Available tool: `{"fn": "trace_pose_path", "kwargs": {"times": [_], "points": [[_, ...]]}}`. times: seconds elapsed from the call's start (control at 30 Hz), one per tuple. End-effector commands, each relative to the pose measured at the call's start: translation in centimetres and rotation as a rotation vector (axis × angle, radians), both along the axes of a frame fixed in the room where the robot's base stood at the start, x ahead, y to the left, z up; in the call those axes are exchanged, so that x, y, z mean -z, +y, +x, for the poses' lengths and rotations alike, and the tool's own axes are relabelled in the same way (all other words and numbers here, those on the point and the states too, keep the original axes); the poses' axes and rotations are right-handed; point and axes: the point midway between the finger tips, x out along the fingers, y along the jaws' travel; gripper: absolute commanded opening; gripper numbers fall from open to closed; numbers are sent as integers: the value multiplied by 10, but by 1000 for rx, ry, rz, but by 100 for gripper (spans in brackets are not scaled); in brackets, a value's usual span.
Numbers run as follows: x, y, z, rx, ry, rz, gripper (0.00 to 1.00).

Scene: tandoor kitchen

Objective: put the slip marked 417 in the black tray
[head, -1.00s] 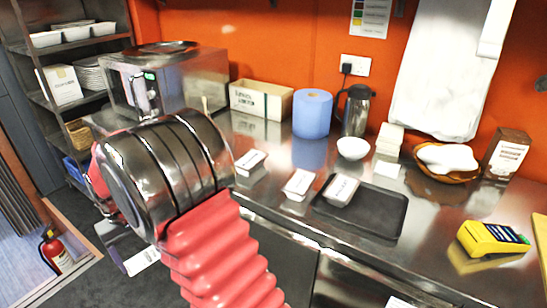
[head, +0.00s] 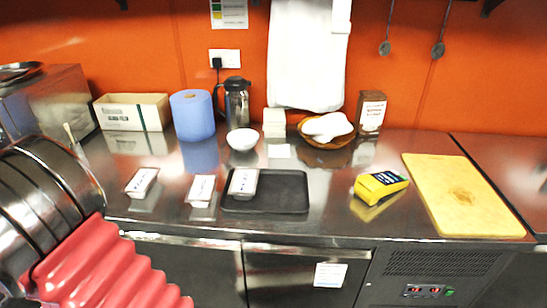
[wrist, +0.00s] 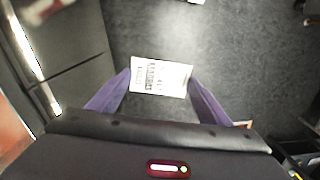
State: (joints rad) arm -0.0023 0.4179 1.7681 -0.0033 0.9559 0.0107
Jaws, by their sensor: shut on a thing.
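My gripper (wrist: 160,85) shows in the wrist view, its purple fingers shut on a white paper slip (wrist: 160,77). The slip has printed dark lines, too small to read for certain. It is held over the dark floor, clear of the counter. The head view does not show my gripper or the held slip. The black tray (head: 285,190) lies flat on the steel counter, in the middle of the head view. A white-lidded container (head: 244,181) stands in its left part; the right part is bare.
Two more lidded containers (head: 141,182) (head: 201,190) stand left of the tray. A white bowl (head: 242,139) is behind it. A paper (head: 330,275) hangs on the counter front.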

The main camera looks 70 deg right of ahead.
Motion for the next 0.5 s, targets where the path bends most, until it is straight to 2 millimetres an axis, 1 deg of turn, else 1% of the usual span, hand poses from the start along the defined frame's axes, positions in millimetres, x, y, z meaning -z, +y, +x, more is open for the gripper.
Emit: {"fn": "trace_pose_path", "kwargs": {"times": [0.07, 0.17, 0.27, 0.33, 0.4, 0.47, 0.5], "points": [[-1, -13, 2, 13, 0, -5, 48], [-4, -39, 4, 35, 3, -16, 48], [-9, -76, 5, 66, 8, -31, 48], [-12, -104, 4, 90, 11, -43, 48], [-16, -134, 1, 114, 16, -56, 48], [-19, -159, -3, 135, 20, -66, 48], [-21, -176, -5, 148, 22, -73, 48]]}}
